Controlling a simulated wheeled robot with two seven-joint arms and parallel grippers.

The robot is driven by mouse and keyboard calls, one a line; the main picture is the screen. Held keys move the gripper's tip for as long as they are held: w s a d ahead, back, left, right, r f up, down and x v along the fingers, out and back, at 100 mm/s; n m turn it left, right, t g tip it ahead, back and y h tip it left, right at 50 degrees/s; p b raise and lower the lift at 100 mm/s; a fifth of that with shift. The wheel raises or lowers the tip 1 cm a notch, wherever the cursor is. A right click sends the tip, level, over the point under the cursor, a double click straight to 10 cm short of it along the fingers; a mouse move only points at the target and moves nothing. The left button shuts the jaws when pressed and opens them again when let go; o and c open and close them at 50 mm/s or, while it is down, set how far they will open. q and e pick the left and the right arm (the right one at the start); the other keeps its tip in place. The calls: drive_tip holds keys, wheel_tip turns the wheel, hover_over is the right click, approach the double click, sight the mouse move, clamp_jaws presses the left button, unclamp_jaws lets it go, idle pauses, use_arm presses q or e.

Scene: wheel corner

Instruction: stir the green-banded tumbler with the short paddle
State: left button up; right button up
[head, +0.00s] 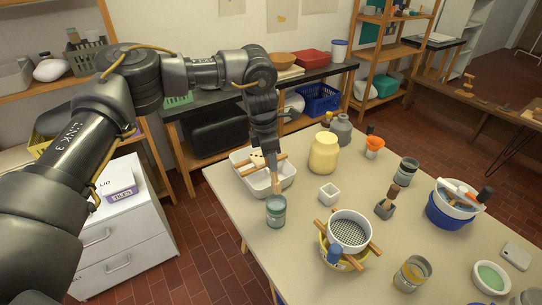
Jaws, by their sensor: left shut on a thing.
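The green-banded tumbler (276,212) stands upright near the table's left edge. My left gripper (271,168) points down above it and is shut on the short paddle (276,186), a light wooden stick. The paddle's lower end reaches down to the tumbler's mouth and appears to be inside it; its tip is hidden. My right gripper is out of view.
On the table (300,278), a white tray (284,184) sits just behind the tumbler. A yellow jar (324,153) is farther back. The table's front left is clear.

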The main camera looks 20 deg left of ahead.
sight(274, 187)
use_arm(q)
wheel_tip(274, 187, down, 7)
drive_tip(key=b, duration=0.3)
drive_tip(key=shift+d, duration=0.1)
drive_tip(key=shift+w+d+f+b, duration=0.15)
drive_tip(key=shift+f+b, duration=1.3)
drive_tip(key=shift+f, duration=1.2)
drive_tip(key=shift+d, duration=0.1)
